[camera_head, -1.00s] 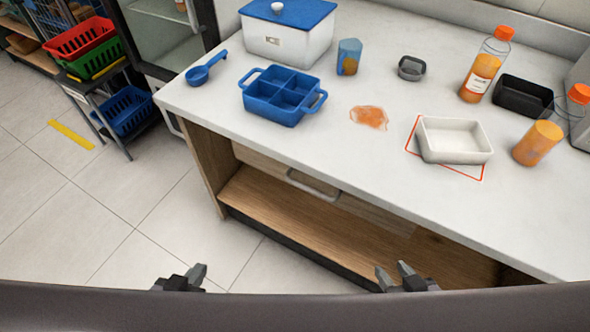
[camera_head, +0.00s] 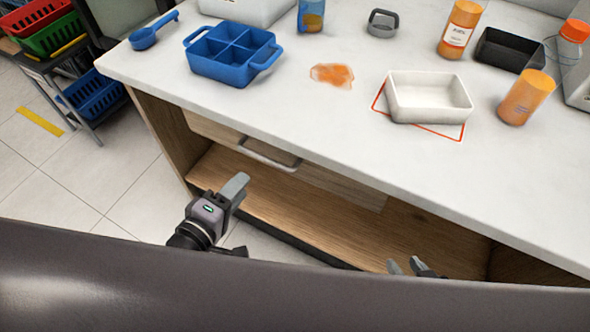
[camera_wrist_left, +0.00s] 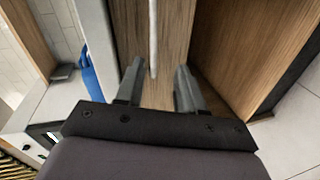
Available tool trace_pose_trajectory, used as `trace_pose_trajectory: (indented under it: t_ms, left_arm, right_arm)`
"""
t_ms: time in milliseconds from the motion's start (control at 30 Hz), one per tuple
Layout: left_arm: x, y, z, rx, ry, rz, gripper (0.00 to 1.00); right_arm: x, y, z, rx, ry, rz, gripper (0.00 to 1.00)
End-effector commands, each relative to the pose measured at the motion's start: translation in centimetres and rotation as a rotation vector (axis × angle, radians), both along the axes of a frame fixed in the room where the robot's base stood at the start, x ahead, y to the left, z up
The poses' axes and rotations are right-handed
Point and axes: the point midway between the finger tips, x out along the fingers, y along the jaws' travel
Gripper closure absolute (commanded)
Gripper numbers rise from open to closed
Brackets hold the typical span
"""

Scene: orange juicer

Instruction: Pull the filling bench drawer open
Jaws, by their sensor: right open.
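The filling bench drawer (camera_head: 325,180) has a wooden front under the white bench top and looks shut. Its pale bar handle (camera_head: 270,154) is on the front, toward the left. In the left wrist view the handle (camera_wrist_left: 153,35) runs upright in the picture between the lines of my fingers, against the wooden drawer front (camera_wrist_left: 172,45). My left gripper (camera_head: 237,188) is open and empty, below and left of the handle in the head view and apart from it. My right gripper (camera_head: 405,267) is open and empty, low at the right and partly hidden by my own body.
On the bench top (camera_head: 220,115) are a blue divided tray (camera_head: 232,62), a white dish (camera_head: 428,98), an orange spill (camera_head: 332,74) and bottles. An open wooden shelf (camera_head: 300,208) lies below the drawer.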

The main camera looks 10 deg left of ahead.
Motion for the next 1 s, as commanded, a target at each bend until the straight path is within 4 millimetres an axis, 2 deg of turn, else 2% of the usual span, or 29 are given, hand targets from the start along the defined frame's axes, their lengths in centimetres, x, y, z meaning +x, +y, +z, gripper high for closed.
trace_pose_trajectory:
  t_ms: [33,233,367,700,1000]
  left_arm:
    - [0.4,-0.2,-0.3,-0.057,0.001,0.010,0.62]
    - [1.1,-0.5,0.2,-0.168,0.011,0.028,0.62]
    - [2.1,-0.8,0.0,-0.171,0.010,0.030,0.62]
    - [6.2,-2.3,-1.0,-0.167,0.012,0.029,0.62]
    - [7.4,-2.8,-1.2,-0.166,0.012,0.029,0.62]
  right_arm:
    - [0.1,0.0,-0.6,0.001,-0.003,0.002,0.57]
    - [0.5,0.1,-0.4,0.006,-0.013,0.001,0.57]
    - [0.5,0.1,-0.5,0.008,-0.013,0.001,0.57]
    - [0.5,0.3,-1.1,0.015,-0.011,-0.004,0.57]
    - [0.5,0.3,-1.3,0.015,-0.011,-0.005,0.57]
